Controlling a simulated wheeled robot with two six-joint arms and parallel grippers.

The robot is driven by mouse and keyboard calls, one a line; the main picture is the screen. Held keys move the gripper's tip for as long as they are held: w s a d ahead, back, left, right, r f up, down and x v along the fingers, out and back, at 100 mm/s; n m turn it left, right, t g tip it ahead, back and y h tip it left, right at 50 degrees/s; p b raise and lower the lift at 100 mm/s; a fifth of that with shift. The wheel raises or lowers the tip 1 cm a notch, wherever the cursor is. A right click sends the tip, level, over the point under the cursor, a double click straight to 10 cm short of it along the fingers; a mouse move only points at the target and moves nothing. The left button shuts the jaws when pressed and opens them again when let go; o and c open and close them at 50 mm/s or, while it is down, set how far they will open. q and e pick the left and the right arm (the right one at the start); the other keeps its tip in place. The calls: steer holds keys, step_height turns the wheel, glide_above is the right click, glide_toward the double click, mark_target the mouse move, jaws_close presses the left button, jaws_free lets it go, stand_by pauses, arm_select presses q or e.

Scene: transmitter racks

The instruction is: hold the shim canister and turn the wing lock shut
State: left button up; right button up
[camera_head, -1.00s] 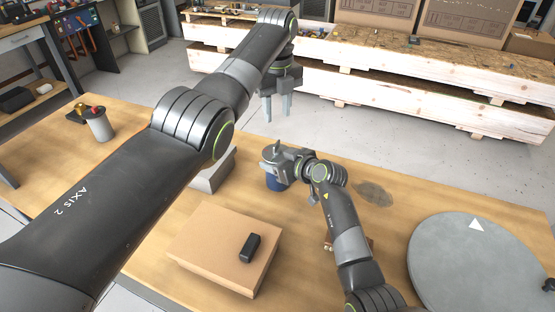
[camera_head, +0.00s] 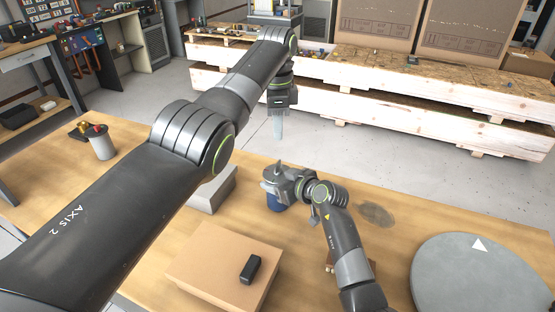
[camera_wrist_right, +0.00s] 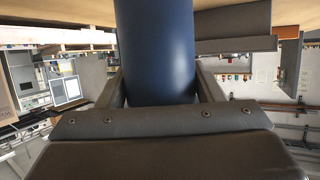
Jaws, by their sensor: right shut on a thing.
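The shim canister (camera_head: 276,202) is dark blue and stands on the table near its far edge. My right gripper (camera_head: 282,184) is shut around its upper part. In the right wrist view the blue canister body (camera_wrist_right: 155,50) fills the middle between my two fingers. A grey upright piece on top, seemingly the wing lock (camera_head: 278,166), shows above the right gripper. My left gripper (camera_head: 278,132) hangs fingers down above the canister, with a gap to the wing lock. Its fingers line up from this angle, so their opening is hidden.
A cardboard box (camera_head: 215,270) with a black item (camera_head: 251,269) on it is in front. A grey block (camera_head: 212,192) stands left of the canister. A grey cup (camera_head: 101,146) is far left, and a round grey disc (camera_head: 470,275) lies right. Wooden crates (camera_head: 400,95) stand beyond the table.

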mark_target(278, 168)
arm_select(q)
step_height(278, 168, down, 11)
steer(key=n, duration=1.3)
steer(key=shift+r, duration=0.1)
jaws_close()
